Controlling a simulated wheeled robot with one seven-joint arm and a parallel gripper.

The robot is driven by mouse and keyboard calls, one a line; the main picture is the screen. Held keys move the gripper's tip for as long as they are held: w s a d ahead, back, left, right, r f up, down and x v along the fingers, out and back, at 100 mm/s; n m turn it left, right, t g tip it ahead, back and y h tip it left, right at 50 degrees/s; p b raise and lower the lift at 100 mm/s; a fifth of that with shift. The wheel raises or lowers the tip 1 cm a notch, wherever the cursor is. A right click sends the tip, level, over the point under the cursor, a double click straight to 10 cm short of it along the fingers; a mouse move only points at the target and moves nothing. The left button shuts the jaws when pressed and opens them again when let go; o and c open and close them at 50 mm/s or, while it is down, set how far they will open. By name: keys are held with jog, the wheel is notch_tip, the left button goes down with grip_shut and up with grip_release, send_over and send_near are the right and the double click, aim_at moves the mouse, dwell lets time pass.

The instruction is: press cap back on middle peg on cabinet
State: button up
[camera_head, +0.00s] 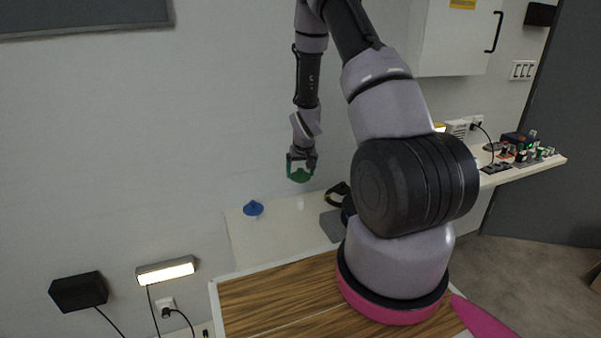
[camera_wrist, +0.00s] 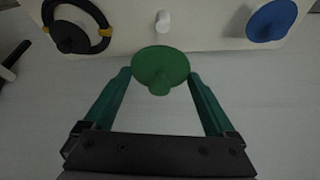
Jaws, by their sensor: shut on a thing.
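My gripper (camera_head: 301,165) is shut on a green cap (camera_head: 299,176). In the wrist view the round green cap (camera_wrist: 160,68) sits between the tips of my gripper's two green fingers (camera_wrist: 160,85). The white middle peg (camera_wrist: 163,22) stands bare on the white cabinet top (camera_wrist: 115,40), apart from the cap. In the head view the peg (camera_head: 300,203) shows below the held cap, which is above the cabinet top (camera_head: 275,230).
A blue cap (camera_head: 253,208) sits on the cabinet's left, also seen in the wrist view (camera_wrist: 271,20). A black and yellow ring-shaped thing (camera_wrist: 78,27) is on the other side of the peg. A shelf (camera_head: 525,163) with small items is at the right.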

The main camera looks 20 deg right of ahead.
aim_at(300, 201)
jog(key=shift+f, duration=3.95)
jog(key=shift+f, duration=0.85)
jog(key=o, duration=1.3)
jog(key=shift+r, duration=0.15)
jog(key=shift+r, duration=3.35)
grip_shut()
